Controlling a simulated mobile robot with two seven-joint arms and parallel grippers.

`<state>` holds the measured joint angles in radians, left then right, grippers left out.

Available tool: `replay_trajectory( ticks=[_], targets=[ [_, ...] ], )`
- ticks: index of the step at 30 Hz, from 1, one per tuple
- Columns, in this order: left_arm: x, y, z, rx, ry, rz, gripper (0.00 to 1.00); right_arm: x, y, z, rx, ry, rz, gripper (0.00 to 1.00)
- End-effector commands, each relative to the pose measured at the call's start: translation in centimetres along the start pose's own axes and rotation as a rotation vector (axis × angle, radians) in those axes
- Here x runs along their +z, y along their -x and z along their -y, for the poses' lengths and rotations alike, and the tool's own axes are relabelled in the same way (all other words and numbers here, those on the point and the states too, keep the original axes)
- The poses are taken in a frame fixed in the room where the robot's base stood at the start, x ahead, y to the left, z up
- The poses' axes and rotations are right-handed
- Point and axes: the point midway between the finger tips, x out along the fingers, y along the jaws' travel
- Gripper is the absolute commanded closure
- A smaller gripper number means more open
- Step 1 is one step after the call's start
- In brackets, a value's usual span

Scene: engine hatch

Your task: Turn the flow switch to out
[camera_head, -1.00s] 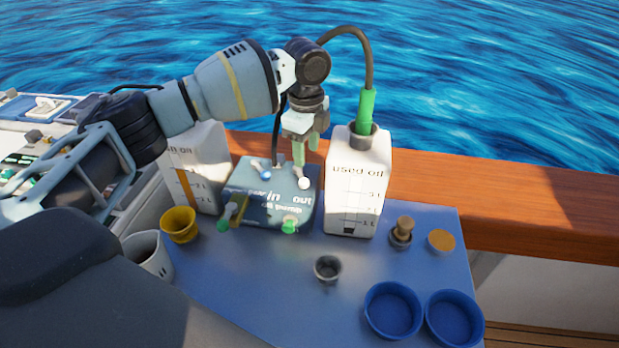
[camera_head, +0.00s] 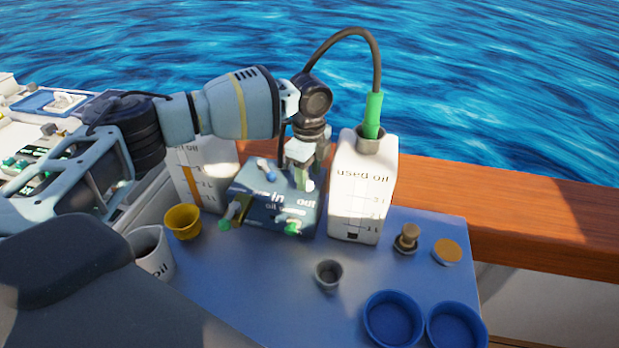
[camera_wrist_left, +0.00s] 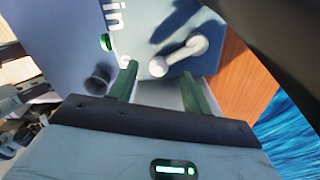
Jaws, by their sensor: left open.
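The pump box (camera_head: 262,222) is dark blue-grey, with "in" and "out" printed on its front. A white lever switch (camera_wrist_left: 183,55) with a round ball end shows in the left wrist view. In the head view its white end (camera_head: 309,185) is partly hidden behind my gripper, near the "out" print. My left gripper (camera_head: 304,176) is over the right part of the box, pointing down. In the left wrist view its green fingers (camera_wrist_left: 160,72) are apart, with the lever's ball end between their tips. Contact cannot be told. My right gripper is not in view.
A white oil bottle (camera_head: 362,190) with a green nozzle and hose stands close right of the box. Another bottle (camera_head: 198,180) stands to the left. A yellow cup (camera_head: 183,222), a small grey cup (camera_head: 328,274) and blue dishes (camera_head: 393,318) are on the blue tabletop (camera_head: 250,290).

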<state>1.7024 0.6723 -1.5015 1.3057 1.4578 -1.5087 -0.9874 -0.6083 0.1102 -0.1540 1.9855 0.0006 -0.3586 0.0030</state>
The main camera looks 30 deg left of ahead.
Motion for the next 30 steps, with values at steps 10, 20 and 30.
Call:
replay_trajectory(
  ticks=[10,20,30],
  targets=[
    [0.0,-2.0,0.0,-0.001,0.0,-0.001,0.51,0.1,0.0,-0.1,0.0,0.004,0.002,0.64],
    [0.0,-1.9,0.0,-0.001,0.0,-0.001,0.72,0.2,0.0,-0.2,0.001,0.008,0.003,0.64],
    [0.1,-1.9,0.0,0.001,0.002,0.001,0.95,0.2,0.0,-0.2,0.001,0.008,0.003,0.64]
  ],
)
